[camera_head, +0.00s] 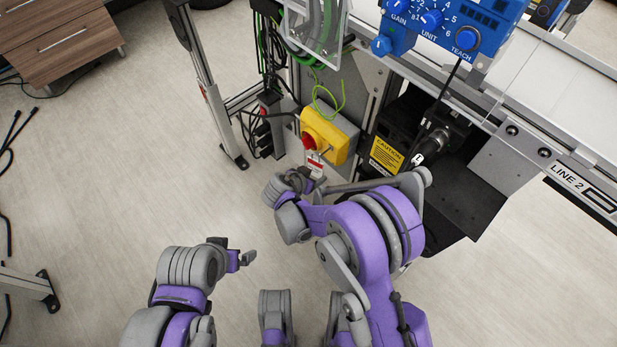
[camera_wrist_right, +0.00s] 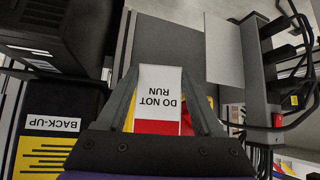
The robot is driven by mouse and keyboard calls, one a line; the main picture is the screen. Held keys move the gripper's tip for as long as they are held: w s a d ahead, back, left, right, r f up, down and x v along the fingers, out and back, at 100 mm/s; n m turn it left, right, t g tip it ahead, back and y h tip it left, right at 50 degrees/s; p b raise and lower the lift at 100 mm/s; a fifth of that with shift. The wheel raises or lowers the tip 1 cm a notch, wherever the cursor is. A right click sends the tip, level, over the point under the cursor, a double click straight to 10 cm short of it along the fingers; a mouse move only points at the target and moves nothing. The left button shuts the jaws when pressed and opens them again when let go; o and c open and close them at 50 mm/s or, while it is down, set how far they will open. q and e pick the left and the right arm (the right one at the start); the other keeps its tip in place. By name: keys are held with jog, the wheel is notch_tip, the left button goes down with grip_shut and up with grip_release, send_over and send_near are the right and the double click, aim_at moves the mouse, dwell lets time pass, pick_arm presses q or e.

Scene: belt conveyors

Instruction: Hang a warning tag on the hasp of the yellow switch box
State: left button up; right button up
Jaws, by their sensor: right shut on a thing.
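The yellow switch box (camera_head: 331,147) with a red knob (camera_head: 309,142) sits low on the conveyor frame in the head view. A white and red warning tag (camera_head: 315,160) is just below the knob. In the right wrist view the tag (camera_wrist_right: 158,92) reads DO NOT RUN upside down, between the two fingers of my right gripper (camera_wrist_right: 160,78). That gripper (camera_head: 312,178) is shut on the tag, close in front of the box. Slivers of yellow show behind the tag. The hasp cannot be made out clearly. My left gripper (camera_head: 246,259) is away at lower left, apart from the box; its jaw gap is unclear.
A black unit with a yellow CAUTION label (camera_head: 386,155) stands right of the box. A power strip with black plugs (camera_head: 270,122) is at its left. A green wire loop (camera_head: 328,97) hangs above. A blue control panel (camera_head: 436,28) is higher up.

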jog(key=shift+w+d+f, duration=0.1)
jog(key=shift+w+d, duration=0.85)
jog(key=shift+b+x, duration=0.55)
jog(key=shift+x, duration=0.3)
jog(key=shift+s+d, duration=0.1)
jog(key=o, duration=1.5)
jog(key=p+v, duration=0.2)
jog(key=v, duration=0.9)
jog(key=shift+p, duration=0.4)
jog(key=shift+f, duration=0.1)
